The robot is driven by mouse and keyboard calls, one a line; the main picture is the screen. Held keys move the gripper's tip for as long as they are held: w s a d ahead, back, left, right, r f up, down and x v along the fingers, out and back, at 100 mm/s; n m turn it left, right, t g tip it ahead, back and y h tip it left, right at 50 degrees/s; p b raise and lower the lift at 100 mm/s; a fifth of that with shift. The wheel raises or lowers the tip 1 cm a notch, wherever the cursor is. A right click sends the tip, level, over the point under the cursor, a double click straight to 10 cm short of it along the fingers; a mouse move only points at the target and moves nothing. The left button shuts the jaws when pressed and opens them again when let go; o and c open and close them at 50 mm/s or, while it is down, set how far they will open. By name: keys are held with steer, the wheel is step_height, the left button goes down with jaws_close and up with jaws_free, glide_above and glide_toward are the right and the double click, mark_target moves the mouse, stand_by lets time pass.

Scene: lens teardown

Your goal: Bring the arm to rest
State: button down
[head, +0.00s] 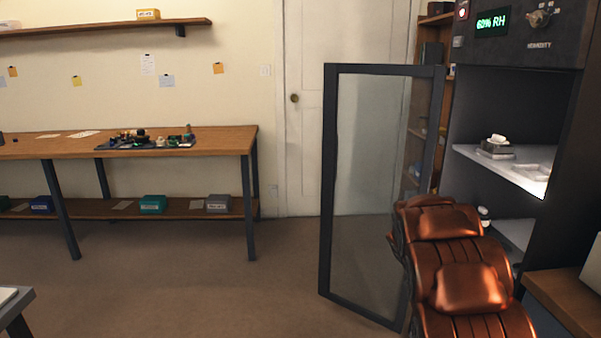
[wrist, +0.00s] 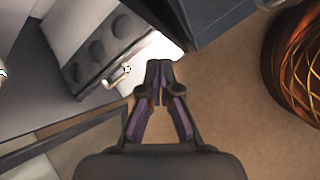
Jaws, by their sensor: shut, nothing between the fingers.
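My gripper (wrist: 158,70) shows in the wrist view with its two dark fingers drawn together at the tips and nothing between them. It points toward a bright white surface and touches nothing that I can make out. The head view does not show the gripper's fingers.
In the head view, a dark cabinet with a humidity readout (head: 492,22) stands at right. Its framed glass door (head: 372,180) is swung open. A white shelf (head: 515,172) inside holds a small block (head: 495,147). A wooden workbench (head: 225,140) stands at left; the floor between is clear.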

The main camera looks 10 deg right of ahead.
steer(key=s+a+r+m+y, duration=0.2)
steer(key=s+a+r+m, duration=0.1)
steer(key=s+a, duration=0.75)
steer(key=s+a+r+m+y, duration=0.25)
steer(key=s+a, duration=0.45)
steer(key=a, duration=0.7)
steer(key=s+a+r+m+y, duration=0.35)
steer(key=s+a, duration=0.45)
steer(key=a, duration=0.4)
step_height(320, 180, up, 25)
steer(key=s+p, duration=0.1)
steer(key=p, duration=2.2)
steer(key=shift+f+n+t+h+p, duration=0.2)
steer(key=shift+n+t+h+p, duration=0.2)
steer(key=shift+a, duration=0.15)
